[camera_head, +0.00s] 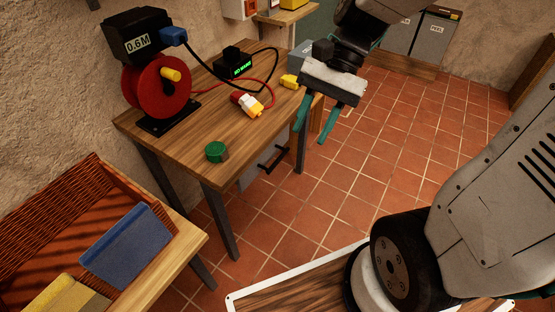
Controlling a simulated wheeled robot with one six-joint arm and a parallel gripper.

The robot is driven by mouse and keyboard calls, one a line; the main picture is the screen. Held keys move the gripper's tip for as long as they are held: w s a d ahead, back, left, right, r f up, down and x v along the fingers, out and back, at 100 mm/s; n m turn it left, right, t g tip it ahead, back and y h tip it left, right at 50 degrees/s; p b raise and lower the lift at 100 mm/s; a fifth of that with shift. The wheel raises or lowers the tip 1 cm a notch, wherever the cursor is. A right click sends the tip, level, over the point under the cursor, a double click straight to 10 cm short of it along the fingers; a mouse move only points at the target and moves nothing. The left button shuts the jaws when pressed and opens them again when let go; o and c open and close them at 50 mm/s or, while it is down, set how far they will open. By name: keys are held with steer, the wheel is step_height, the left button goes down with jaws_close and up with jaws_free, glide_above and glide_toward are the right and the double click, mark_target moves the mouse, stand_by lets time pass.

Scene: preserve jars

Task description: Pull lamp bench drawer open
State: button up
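A wooden-topped bench (180,150) with dark metal legs stands at centre left. Under its right edge is a grey drawer (248,180) with a dark bar handle (273,159). The drawer front sits under the tabletop, seen at a steep angle; whether it is fully closed is hard to tell. My gripper (322,130) hangs right of the bench's far right corner, above and to the right of the handle in the picture. Its two teal fingers are apart with nothing between them, and it is not touching the handle.
On the bench are a red reel (155,90), a green lid (217,152), a red-and-yellow connector (246,104) and a black box with a green display (235,63). A wicker basket (40,215) is at lower left. The tiled floor (385,150) right of the bench is clear.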

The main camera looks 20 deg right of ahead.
steer(key=w+d+f+m+t+y, duration=0.1)
steer(key=w+f+m+t+y, duration=0.1)
steer(key=w+f+m+y, duration=0.9)
steer(key=w+d+f+m+t, duration=0.2)
steer(key=w+f+m, duration=0.1)
steer(key=f+m, duration=0.3)
steer(key=w+d+f+m+t, duration=0.2)
steer(key=w+f+m+t, duration=0.1)
steer(key=f+m, duration=0.25)
steer(key=m+t+h, duration=0.2)
steer(key=m+t, duration=0.4)
steer(key=m, duration=0.4)
glide_toward(264, 158)
steer(key=x, duration=0.5)
steer(key=shift+w+f, duration=0.1)
jaws_close()
